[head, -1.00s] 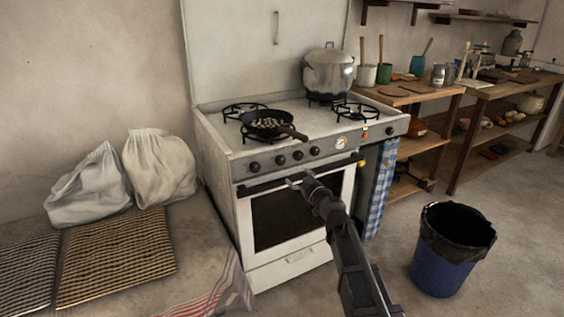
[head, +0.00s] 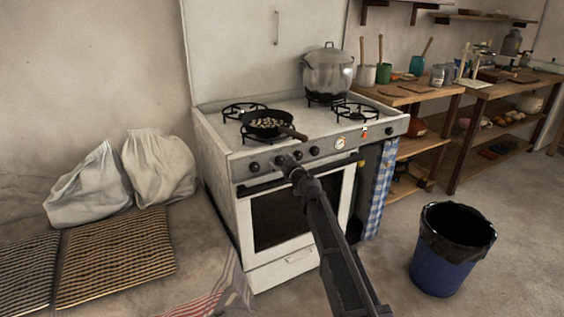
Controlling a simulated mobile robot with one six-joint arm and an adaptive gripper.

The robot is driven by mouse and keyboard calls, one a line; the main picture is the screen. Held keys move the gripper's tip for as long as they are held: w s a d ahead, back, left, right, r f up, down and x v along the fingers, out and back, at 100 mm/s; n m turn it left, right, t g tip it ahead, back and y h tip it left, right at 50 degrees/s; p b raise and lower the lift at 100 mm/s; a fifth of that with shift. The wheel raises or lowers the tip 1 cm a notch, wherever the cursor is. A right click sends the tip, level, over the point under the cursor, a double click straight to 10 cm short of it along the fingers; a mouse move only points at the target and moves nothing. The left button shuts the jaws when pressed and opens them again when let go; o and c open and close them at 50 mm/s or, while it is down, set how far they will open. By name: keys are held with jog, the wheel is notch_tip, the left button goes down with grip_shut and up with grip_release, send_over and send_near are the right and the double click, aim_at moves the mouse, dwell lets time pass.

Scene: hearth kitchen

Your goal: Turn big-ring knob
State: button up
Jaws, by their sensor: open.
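The white stove (head: 220,140) stands against the wall with a row of dark round knobs on its front panel. I see the leftmost knob (head: 254,166), a knob (head: 314,150) left of the round dial (head: 340,142), and a far right knob (head: 389,131). Which knob belongs to the big ring cannot be told from the picture. My gripper (head: 284,162) is open in front of the left-middle knobs and partly hides them. Whether it touches a knob cannot be told.
A black pan (head: 266,121) with food sits on a front burner, its handle reaching over the panel's edge. A lidded pot (head: 328,72) stands at the back. The oven door handle (head: 258,186) runs below the knobs. A blue bin (head: 446,262) stands right.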

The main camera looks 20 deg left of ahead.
jog(key=c, duration=1.1)
jog(key=shift+d, duration=0.3)
jog(key=shift+c, duration=0.2)
jog(key=shift+a, duration=0.25)
